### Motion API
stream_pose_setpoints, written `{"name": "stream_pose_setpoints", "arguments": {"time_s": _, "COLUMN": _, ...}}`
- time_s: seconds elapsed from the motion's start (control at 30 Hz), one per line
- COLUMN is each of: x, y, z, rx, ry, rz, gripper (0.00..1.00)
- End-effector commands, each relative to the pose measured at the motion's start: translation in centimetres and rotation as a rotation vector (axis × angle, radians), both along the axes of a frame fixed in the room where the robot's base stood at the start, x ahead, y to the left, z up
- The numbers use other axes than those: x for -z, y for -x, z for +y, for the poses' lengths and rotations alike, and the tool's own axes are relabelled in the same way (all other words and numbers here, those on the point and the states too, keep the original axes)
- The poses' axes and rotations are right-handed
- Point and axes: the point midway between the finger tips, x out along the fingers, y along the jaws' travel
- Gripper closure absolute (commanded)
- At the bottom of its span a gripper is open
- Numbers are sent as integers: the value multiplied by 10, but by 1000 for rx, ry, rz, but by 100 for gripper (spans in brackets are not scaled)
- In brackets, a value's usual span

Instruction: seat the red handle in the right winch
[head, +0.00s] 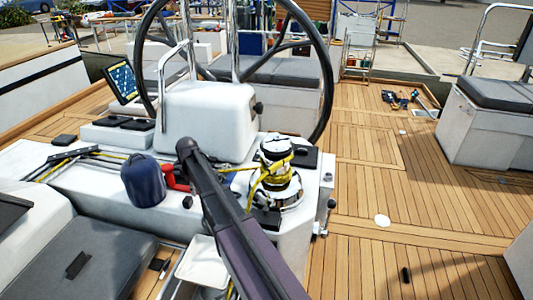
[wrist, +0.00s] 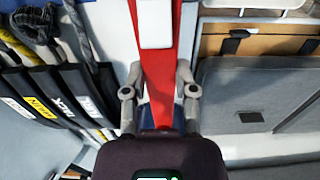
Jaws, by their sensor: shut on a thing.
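The red handle (wrist: 158,95) runs up the middle of the wrist view between the fingers of my gripper (wrist: 159,78), which is shut on it. A white block (wrist: 155,24) covers part of it farther up. In the head view the red handle (head: 178,180) shows only in part, left of my dark arm link, which hides the rest and my fingers. The chrome winch (head: 280,190) with yellow rope around it stands just right of my arm, on the white coaming. The handle is apart from this winch. The winch's top socket is not clearly visible.
A navy covered drum (head: 143,181) stands left of the handle. The steering wheel (head: 325,75) and white pedestal (head: 208,115) rise behind. Black labelled clutch levers (wrist: 45,92) lie left in the wrist view. A white tray (head: 203,262) is below. The teak deck (head: 365,170) at right is mostly clear.

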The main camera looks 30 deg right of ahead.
Motion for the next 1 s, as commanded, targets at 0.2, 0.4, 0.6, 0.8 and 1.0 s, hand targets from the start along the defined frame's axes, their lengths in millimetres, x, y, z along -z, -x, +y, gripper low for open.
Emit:
{"name": "stream_pose_setpoints", "arguments": {"time_s": 0.2, "x": 0, "y": 0, "z": 0, "rx": 0, "ry": 0, "rz": 0, "gripper": 100}}
{"name": "stream_pose_setpoints", "arguments": {"time_s": 0.4, "x": -2, "y": 0, "z": 0, "rx": -3, "ry": 0, "rz": 0, "gripper": 100}}
{"name": "stream_pose_setpoints", "arguments": {"time_s": 0.6, "x": -16, "y": 1, "z": 3, "rx": -27, "ry": 0, "rz": 0, "gripper": 100}}
{"name": "stream_pose_setpoints", "arguments": {"time_s": 0.8, "x": -42, "y": 2, "z": 8, "rx": -80, "ry": 0, "rz": 0, "gripper": 100}}
{"name": "stream_pose_setpoints", "arguments": {"time_s": 1.0, "x": -75, "y": 4, "z": 16, "rx": -154, "ry": -1, "rz": 0, "gripper": 100}}
